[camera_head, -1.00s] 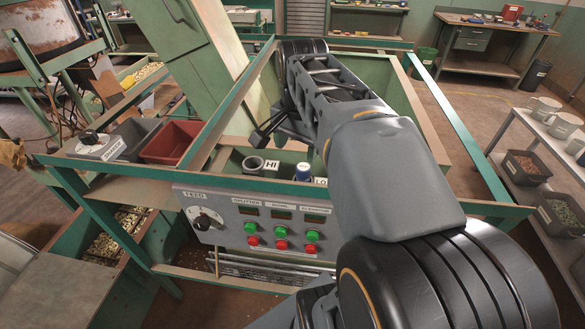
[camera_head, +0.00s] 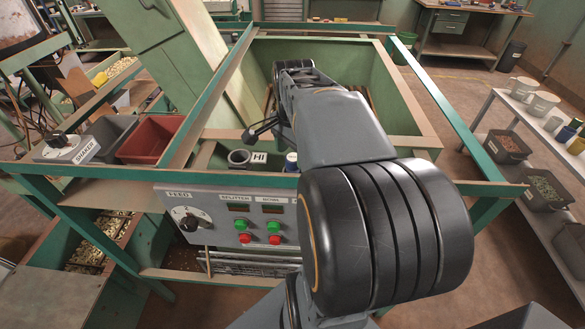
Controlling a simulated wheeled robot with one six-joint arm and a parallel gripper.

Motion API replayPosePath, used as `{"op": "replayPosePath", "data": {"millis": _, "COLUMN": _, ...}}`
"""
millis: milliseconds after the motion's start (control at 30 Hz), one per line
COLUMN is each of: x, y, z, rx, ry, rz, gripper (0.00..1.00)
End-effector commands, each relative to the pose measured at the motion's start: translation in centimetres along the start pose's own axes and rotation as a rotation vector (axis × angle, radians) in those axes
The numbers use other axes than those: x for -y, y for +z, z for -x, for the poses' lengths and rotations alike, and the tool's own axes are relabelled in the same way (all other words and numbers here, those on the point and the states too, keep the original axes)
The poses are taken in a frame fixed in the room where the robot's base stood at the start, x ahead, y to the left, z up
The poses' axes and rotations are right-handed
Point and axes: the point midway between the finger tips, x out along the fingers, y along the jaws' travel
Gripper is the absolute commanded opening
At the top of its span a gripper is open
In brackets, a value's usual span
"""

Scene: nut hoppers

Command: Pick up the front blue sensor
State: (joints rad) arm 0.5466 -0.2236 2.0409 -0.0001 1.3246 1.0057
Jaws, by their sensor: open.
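My gripper (camera_head: 262,131) is open, with dark fingers pointing down and left just behind and above the sensor and holder. I see nothing between the fingers, and the gripper is apart from the sensor as far as I can tell.
The green hopper frame (camera_head: 330,28) surrounds the work area. A control panel (camera_head: 215,217) with knob and buttons is in front. A red bin (camera_head: 150,139) and a grey bin (camera_head: 106,138) stand left. A shelf (camera_head: 513,115) with pots is right.

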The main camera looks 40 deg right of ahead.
Motion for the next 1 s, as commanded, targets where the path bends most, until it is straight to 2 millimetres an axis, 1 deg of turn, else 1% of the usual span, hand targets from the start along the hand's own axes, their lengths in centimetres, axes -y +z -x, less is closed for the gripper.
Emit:
{"op": "replayPosePath", "data": {"millis": 200, "x": -0.1, "y": 0.2, "z": -2.9, "rx": 0.002, "ry": 0.003, "rz": 0.002, "gripper": 0.69}}
{"op": "replayPosePath", "data": {"millis": 300, "x": -0.1, "y": 0.2, "z": -3.6, "rx": 0.001, "ry": 0.001, "rz": 0.002, "gripper": 0.69}}
{"op": "replayPosePath", "data": {"millis": 400, "x": -0.1, "y": 0.2, "z": -4.0, "rx": 0.000, "ry": 0.000, "rz": 0.003, "gripper": 0.69}}
{"op": "replayPosePath", "data": {"millis": 600, "x": -0.1, "y": 0.2, "z": -4.0, "rx": 0.000, "ry": 0.000, "rz": 0.003, "gripper": 0.69}}
{"op": "replayPosePath", "data": {"millis": 667, "x": -0.1, "y": 0.2, "z": -4.0, "rx": 0.000, "ry": 0.000, "rz": 0.003, "gripper": 0.64}}
{"op": "replayPosePath", "data": {"millis": 1000, "x": -0.1, "y": 0.2, "z": -4.0, "rx": 0.000, "ry": 0.000, "rz": 0.003, "gripper": 0.31}}
